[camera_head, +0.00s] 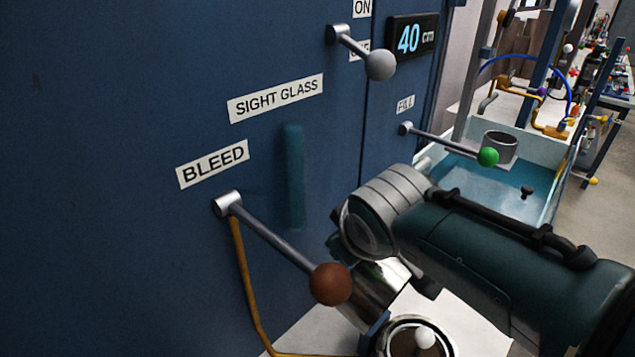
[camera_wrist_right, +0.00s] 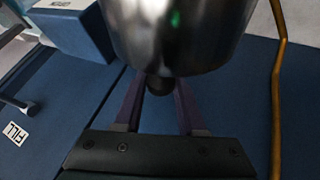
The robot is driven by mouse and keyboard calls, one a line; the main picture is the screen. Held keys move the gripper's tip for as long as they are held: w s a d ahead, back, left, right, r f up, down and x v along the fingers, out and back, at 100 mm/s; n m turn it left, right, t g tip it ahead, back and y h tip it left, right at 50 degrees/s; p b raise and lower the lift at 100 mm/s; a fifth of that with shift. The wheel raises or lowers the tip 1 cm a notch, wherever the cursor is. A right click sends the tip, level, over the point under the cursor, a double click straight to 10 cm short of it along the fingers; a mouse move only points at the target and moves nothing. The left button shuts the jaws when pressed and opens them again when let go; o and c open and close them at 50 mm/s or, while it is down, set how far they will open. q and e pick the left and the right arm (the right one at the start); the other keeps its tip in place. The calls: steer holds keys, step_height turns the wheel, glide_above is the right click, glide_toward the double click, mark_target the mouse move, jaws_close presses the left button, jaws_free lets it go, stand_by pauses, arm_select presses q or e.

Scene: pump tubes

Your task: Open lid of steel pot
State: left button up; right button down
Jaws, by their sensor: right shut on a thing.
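In the head view, a round steel rim (camera_head: 452,345), which looks like the steel pot, shows at the bottom edge with a brown inside. A white ball (camera_head: 425,337) shows within its outline. In the right wrist view, a shiny, curved steel piece (camera_wrist_right: 180,35) fills the top centre; it looks like the lid, but I cannot be sure. A small dark knob (camera_wrist_right: 158,84) sits at its lower edge. My right gripper (camera_wrist_right: 157,94) has its purple fingers either side of this knob and is shut on it. In the head view my forearm hides much of this area. My left gripper is not in view.
The blue panel carries a bleed lever with a brown ball (camera_head: 330,284), a grey-ball lever (camera_head: 380,65) and a fill lever with a green ball (camera_head: 488,157). A yellow tube (camera_head: 244,280) runs down it. A water basin (camera_head: 535,175) stands behind my forearm.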

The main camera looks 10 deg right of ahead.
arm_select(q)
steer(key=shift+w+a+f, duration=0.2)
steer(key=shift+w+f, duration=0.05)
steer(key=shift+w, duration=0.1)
arm_select(e)
steer(key=shift+w+a+f, duration=0.25)
steer(key=shift+f, duration=0.1)
steer(key=c, duration=0.8)
jaws_free()
steer(key=o, duration=0.3)
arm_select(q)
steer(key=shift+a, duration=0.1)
arm_select(e)
steer(key=shift+r, duration=0.1)
